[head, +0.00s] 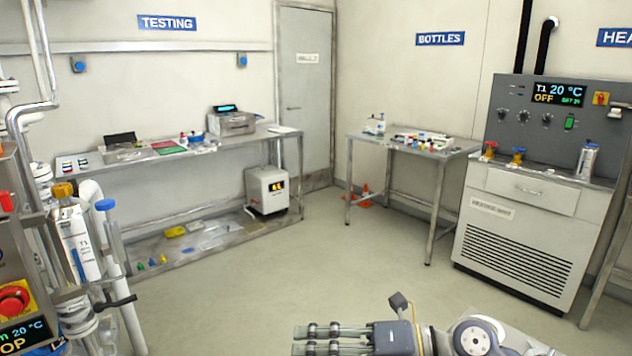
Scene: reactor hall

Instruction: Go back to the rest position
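My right gripper (318,340) shows at the bottom edge of the head view, with its arm coming in from the lower right. Its grey fingers point left over the floor. They are partly cut off by the frame edge, so I cannot tell whether they are open or shut. I see no object in the visible part of the fingers. My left gripper is not in view.
Pipework with a red stop button (13,301) stands close on the left. A testing bench (240,142) runs along the back left wall. A bottles table (440,150) and a heater cabinet (525,235) stand right. The middle floor (300,250) is clear.

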